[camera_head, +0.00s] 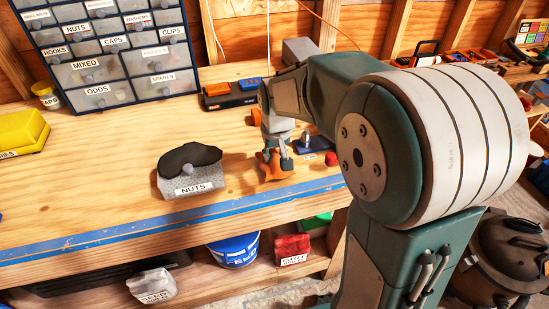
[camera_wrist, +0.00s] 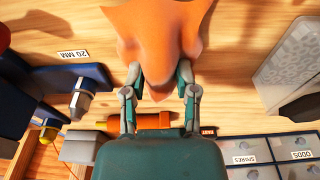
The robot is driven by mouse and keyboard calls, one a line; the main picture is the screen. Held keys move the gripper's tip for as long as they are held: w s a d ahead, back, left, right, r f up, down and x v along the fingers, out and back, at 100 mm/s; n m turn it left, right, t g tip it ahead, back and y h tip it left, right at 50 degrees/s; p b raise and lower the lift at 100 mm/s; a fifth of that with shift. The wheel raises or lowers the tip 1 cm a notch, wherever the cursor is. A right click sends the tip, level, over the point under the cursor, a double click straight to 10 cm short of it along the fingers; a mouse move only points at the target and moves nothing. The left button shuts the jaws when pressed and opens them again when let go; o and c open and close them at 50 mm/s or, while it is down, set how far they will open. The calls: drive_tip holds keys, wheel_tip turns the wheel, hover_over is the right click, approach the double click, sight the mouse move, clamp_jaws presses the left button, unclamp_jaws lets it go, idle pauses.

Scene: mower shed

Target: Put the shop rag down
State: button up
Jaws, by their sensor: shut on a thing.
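The orange shop rag (camera_head: 274,168) hangs in folds from my gripper (camera_head: 277,153) over the wooden workbench (camera_head: 110,185). In the wrist view the rag (camera_wrist: 160,30) is pinched between the two fingers of my gripper (camera_wrist: 160,78) and spreads out beyond the fingertips. The rag's lower edge is at or just above the bench top; I cannot tell whether it touches.
A NUTS bin (camera_head: 190,182) with a dark piece on top stands left of the rag. A dark blue 20 MM holder (camera_wrist: 85,75) and a red cap (camera_head: 331,158) are close on the other side. Drawers (camera_head: 105,60) stand behind. The bench's left middle is clear.

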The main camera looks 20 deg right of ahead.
drive_tip(key=shift+f, duration=0.85)
drive_tip(key=o, duration=0.9)
drive_tip(key=shift+f, duration=0.1)
drive_tip(key=shift+o, duration=0.2)
